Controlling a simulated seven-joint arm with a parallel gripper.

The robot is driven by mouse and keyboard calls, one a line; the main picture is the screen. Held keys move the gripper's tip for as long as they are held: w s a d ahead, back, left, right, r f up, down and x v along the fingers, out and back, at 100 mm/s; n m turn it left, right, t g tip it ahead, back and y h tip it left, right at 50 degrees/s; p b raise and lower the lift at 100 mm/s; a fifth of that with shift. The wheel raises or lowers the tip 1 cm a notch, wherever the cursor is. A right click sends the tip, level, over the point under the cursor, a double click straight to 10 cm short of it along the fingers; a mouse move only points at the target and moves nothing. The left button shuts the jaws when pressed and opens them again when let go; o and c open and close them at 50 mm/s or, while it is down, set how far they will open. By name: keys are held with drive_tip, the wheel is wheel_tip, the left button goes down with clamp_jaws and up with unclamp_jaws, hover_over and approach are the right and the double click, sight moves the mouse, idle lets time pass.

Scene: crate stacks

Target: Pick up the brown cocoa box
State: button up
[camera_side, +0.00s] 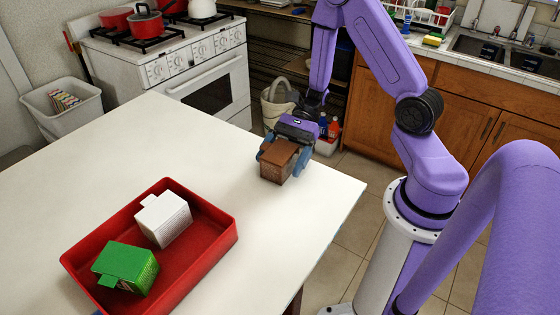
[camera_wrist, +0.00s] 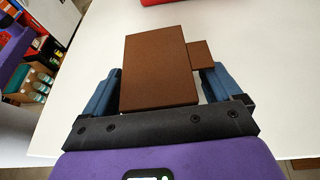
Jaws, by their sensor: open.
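The brown cocoa box (camera_side: 275,165) stands on the white table near its far right edge. In the wrist view the box (camera_wrist: 158,68) fills the middle, with a small brown tab on its right side. My gripper (camera_side: 283,162) is at the box, with its blue fingers on either side of it. In the wrist view the fingers of my gripper (camera_wrist: 160,88) stand open around the box. A narrow gap shows by the right finger. The left finger is very close to the box, and I cannot tell whether it touches. The fingertips are partly hidden.
A red tray (camera_side: 213,246) on the table holds a white box (camera_side: 165,220) and a green box (camera_side: 127,267). The tray's edge shows at the top of the wrist view (camera_wrist: 158,2). The table (camera_side: 190,140) is clear between tray and gripper.

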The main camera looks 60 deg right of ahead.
drive_tip(key=c, duration=1.1)
drive_tip(key=shift+r, duration=0.15)
